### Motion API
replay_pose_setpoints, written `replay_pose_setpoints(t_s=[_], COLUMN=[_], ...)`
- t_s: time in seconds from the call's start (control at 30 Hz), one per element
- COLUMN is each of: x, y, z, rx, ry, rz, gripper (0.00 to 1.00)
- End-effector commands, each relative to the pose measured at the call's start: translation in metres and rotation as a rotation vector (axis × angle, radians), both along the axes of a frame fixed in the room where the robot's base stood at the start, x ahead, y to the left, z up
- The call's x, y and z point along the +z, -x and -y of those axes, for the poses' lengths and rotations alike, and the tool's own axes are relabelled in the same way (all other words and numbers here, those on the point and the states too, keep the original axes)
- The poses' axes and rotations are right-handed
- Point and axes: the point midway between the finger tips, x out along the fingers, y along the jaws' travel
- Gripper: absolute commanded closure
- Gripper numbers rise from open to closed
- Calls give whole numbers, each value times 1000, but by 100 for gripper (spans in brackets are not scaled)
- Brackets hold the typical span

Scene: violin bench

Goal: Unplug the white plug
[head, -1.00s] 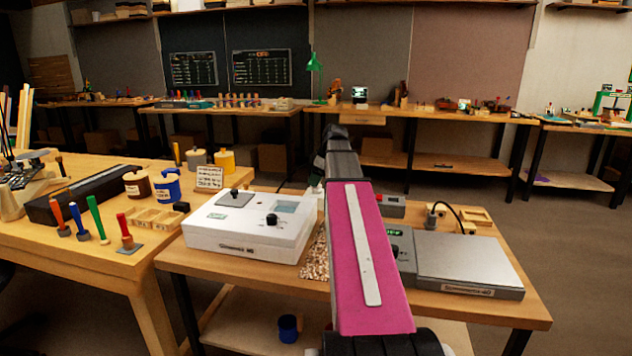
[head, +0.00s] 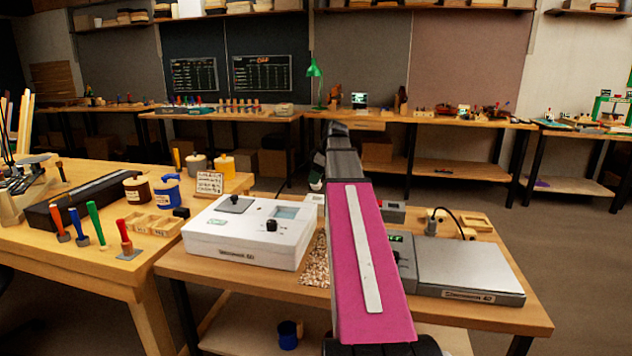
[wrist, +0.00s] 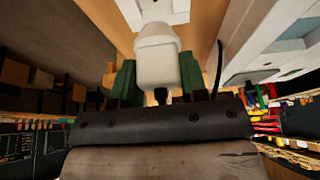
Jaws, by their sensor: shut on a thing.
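The white plug (wrist: 157,52) is in the middle of the wrist view, with a dark cord end below it toward my palm. My gripper (wrist: 158,84) is shut on it, one green finger on each side. A pale block (wrist: 150,10) lies beyond the plug; whether the plug touches it or stands apart, I cannot tell. In the head view my pink arm link hides most of the gripper, and a small green and white part shows left of the arm at the bench's back edge. A white box (head: 314,199) sits just below that part.
A white instrument (head: 250,230) stands on the bench left of my arm, and a grey one with a flat plate (head: 470,262) on the right. A black cable (head: 452,216) arches behind the plate. A side table (head: 105,270) with tools and jars is at left.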

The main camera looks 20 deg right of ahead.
Motion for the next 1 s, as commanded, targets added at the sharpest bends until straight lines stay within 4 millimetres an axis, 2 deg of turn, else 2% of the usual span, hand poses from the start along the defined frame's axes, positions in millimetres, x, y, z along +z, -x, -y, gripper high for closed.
replay_pose_setpoints(t_s=[0.6,1.0], x=[43,47], y=[0,0], z=[0,-1], rx=[1,1], ry=[0,0], rz=[0,0], gripper=[85,85])
